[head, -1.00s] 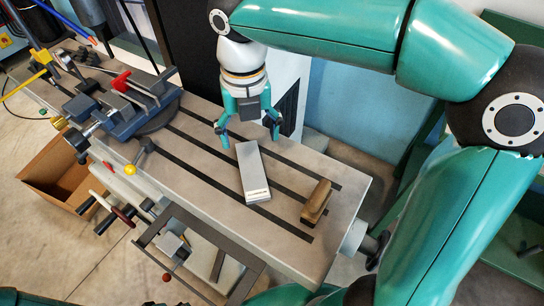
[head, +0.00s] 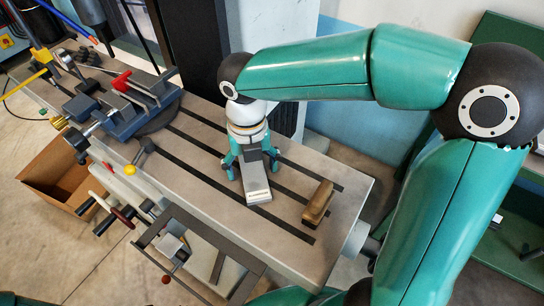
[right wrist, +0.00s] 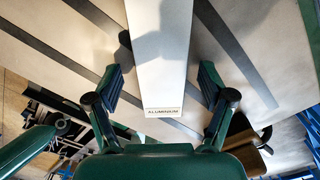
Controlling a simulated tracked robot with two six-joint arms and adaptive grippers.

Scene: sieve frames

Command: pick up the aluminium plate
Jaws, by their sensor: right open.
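The aluminium plate (head: 257,187) is a pale grey bar lying flat on the machine table (head: 205,137). In the right wrist view the plate (right wrist: 160,55) runs away from me, with a label reading ALUMINIUM at its near end. My right gripper (head: 252,172) is open, low over the plate's far part in the head view. In the right wrist view its fingers (right wrist: 160,85) stand one on each side of the plate, with gaps between. Part of the plate is hidden under the gripper in the head view. My left gripper is not in view.
A wooden-handled brush or block (head: 318,202) lies right of the plate. A blue vice (head: 125,105) with red parts sits at the table's left. Dark slots run along the table. A cardboard box (head: 62,175) stands on the floor at left.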

